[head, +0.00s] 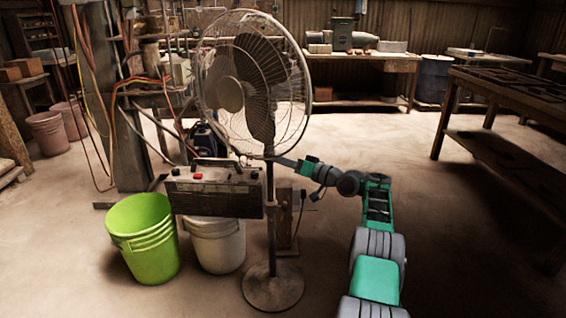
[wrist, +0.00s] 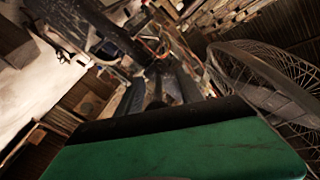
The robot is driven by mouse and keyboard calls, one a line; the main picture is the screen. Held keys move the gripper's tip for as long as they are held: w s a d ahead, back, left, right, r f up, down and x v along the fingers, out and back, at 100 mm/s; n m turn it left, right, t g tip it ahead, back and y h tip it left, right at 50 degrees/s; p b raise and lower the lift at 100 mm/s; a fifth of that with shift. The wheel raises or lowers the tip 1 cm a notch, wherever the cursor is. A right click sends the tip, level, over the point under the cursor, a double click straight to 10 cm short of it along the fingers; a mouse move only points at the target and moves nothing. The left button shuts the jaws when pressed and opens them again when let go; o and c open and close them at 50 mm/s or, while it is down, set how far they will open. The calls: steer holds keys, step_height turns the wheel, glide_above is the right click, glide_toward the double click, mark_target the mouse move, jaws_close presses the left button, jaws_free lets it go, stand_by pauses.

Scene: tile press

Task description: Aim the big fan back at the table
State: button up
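The big fan (head: 252,85) stands on a thin pole with a round base (head: 273,287) on the floor. Its round wire cage is angled toward the left of the head view, and I cannot tell exactly where it points. My gripper (head: 277,159) reaches in from the right to the pole just below the cage. I cannot tell whether it touches the pole or how far its fingers are apart. In the wrist view part of the cage (wrist: 275,85) shows at the right, close by. A long dark-topped table (head: 505,88) stands at the right of the head view, with a lower shelf.
A radio-like box (head: 215,190) sits over a white bucket (head: 217,245), left of the pole. A green bucket (head: 143,240) stands beside it. Cables and a metal post (head: 105,100) are behind. A workbench (head: 360,60) lines the back. Floor between fan and table is clear.

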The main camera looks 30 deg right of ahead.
steer(key=shift+s+d, duration=0.15)
steer(key=shift+d, duration=0.15)
steer(key=p+v, duration=0.2)
steer(key=v, duration=0.5)
steer(key=shift+s, duration=0.3)
steer(key=shift+c, duration=0.4)
